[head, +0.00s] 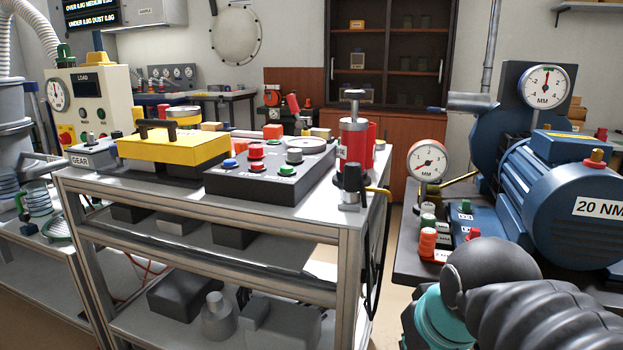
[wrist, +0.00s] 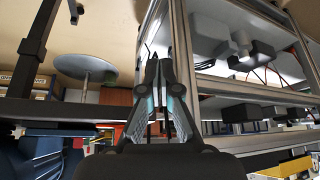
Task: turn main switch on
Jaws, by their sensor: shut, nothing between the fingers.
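No part in view is readable as the main switch, so I cannot tell which one it is. A black control box (head: 225,182) with red, blue and green buttons stands on the middle bench. A cream panel (head: 112,100) marked LOAD, at the far left, carries a gauge, small knobs and a red button on yellow (head: 66,135). My gripper (wrist: 160,74) is shut and empty in the wrist view, beside the bench frame, which appears upside down. The gripper is not visible in the head view, where only part of my arm shows at lower right.
A yellow case (head: 175,150) and a red cylinder device (head: 357,140) sit on the metal-framed bench (head: 330,222). A blue motor (head: 560,200) with dial gauges stands on the right table. A floor gap separates bench and right table.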

